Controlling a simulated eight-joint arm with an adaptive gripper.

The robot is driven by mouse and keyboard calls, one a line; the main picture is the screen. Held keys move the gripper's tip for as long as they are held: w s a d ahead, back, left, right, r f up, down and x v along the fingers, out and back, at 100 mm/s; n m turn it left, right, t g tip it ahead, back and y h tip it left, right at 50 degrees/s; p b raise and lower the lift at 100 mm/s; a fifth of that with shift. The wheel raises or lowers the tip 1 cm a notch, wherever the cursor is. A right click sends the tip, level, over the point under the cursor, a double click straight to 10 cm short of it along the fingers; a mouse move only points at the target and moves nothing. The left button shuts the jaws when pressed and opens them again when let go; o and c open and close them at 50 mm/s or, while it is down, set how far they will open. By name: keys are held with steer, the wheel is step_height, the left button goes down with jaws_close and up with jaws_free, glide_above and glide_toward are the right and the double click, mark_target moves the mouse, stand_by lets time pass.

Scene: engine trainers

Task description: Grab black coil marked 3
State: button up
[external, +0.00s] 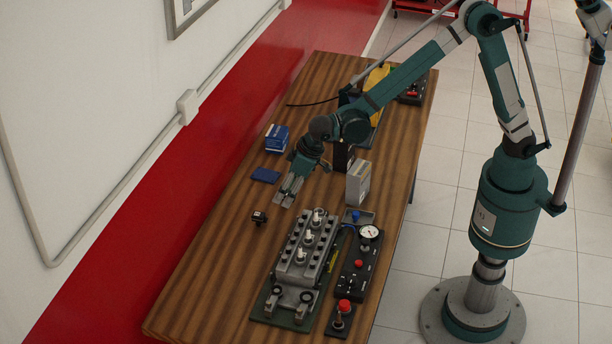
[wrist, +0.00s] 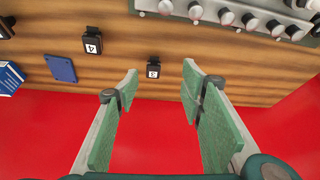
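The black coil marked 3 (wrist: 153,68) stands on the wooden table, its white label facing up in the wrist view. A small black coil (external: 259,217) shows in the external view near the wall side of the table; its number is too small to read there. My gripper (wrist: 161,74) is open and empty, and the coil marked 3 appears in the gap between its fingertips, beyond them. In the external view my gripper (external: 284,198) hangs above the table, apart from that coil. A second black coil marked 4 (wrist: 92,40) stands to the upper left in the wrist view.
A grey engine block (external: 307,250) stands on the table to the right of the coil. A blue flat item (external: 265,175), a blue box (external: 277,138) and a grey box (external: 358,182) are around my gripper. Bare table lies left of the engine block.

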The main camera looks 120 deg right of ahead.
steer(key=m, duration=0.1)
glide_above(264, 212)
steer(key=s+a, duration=0.2)
steer(key=shift+g, duration=0.3)
step_height(264, 212, down, 8)
steer(key=shift+a+r, duration=0.1)
steer(key=shift+r, duration=0.05)
steer(key=shift+x, duration=1.3)
steer(key=shift+d+b+x, duration=0.2)
steer(key=shift+b+x, duration=0.1)
steer(key=shift+x, duration=2.3)
steer(key=shift+w+r, duration=0.15)
steer(key=shift+w, duration=0.05)
steer(key=shift+c, duration=0.2)
steer(key=c, duration=1)
